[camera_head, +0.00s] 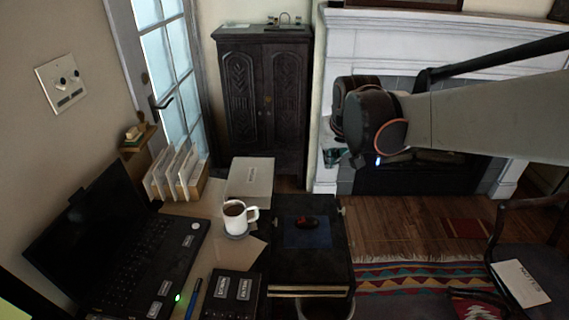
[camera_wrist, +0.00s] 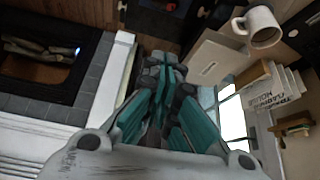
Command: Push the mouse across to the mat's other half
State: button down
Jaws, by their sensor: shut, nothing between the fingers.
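A small black and red mouse (camera_head: 307,222) lies near the back edge of a blue mat (camera_head: 306,239), about midway between its left and right sides. The mat lies on a black surface (camera_head: 335,270) right of the mug. My gripper (camera_wrist: 163,62) is shut and empty, with teal and grey fingers pressed together in the wrist view. In the head view my gripper (camera_head: 336,156) is partly hidden behind my wrist, in the air near the fireplace. It is well above and behind the mat, apart from the mouse.
A white mug (camera_head: 235,217) of dark drink stands left of the mat. A chair (camera_head: 520,265) stands right.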

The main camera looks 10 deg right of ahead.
jog(key=w+f, duration=0.6)
jog(key=w, duration=0.2)
jog(key=g+b, duration=0.1)
jog(key=b, duration=0.1)
send_over(307, 222)
jog(key=w, duration=0.3)
notch_tip(307, 222, down, 16)
jog(key=shift+m+g, duration=0.4)
jog(key=shift+m, duration=0.1)
jog(key=b+x, duration=0.1)
jog(key=x, duration=0.6)
jog(key=b+x, duration=0.2)
jog(key=x, duration=0.5)
jog(key=d+b+x, duration=0.1)
jog(key=x, duration=0.6)
jog(key=shift+s+f+b, duration=0.25)
jog(key=shift+b, duration=0.05)
jog(key=shift+s+f, duration=0.1)
jog(key=shift+s, duration=0.2)
jog(key=shift+s+a+b, duration=0.15)
jog(key=shift+s+b, duration=0.25)
jog(key=shift+s, duration=0.45)
jog(key=shift+s+a+b, duration=0.15)
jog(key=shift+s+b, duration=0.2)
jog(key=shift+s, duration=0.5)
